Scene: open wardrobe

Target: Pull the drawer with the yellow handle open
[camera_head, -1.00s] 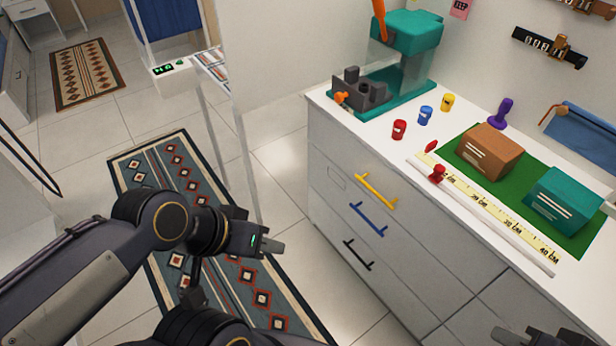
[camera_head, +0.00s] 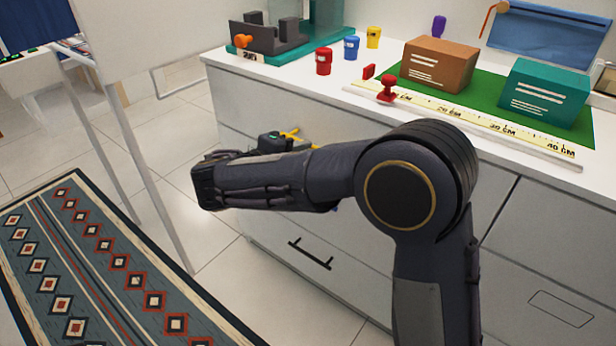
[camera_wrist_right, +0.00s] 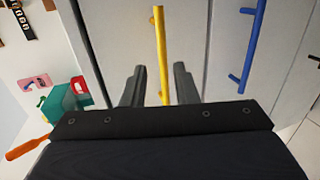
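The yellow handle (camera_wrist_right: 160,50) is on the front of a grey-white drawer (camera_wrist_right: 130,30). In the head view only a short piece of the yellow handle (camera_head: 291,134) shows above my right forearm. In the right wrist view my right gripper (camera_wrist_right: 159,82) has its two fingers apart, one on each side of the handle, which passes between them. Gaps show on both sides, so the fingers are not closed on it. In the head view my right arm hides most of that gripper and the drawer front. The drawer looks shut. My left gripper is out of view.
A blue handle (camera_wrist_right: 248,45) is beside the yellow one in the wrist view. A black handle (camera_head: 310,254) is lower on the cabinet. The countertop (camera_head: 280,80) holds cups, boxes and a ruler. A patterned rug (camera_head: 100,280) lies on the floor at left.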

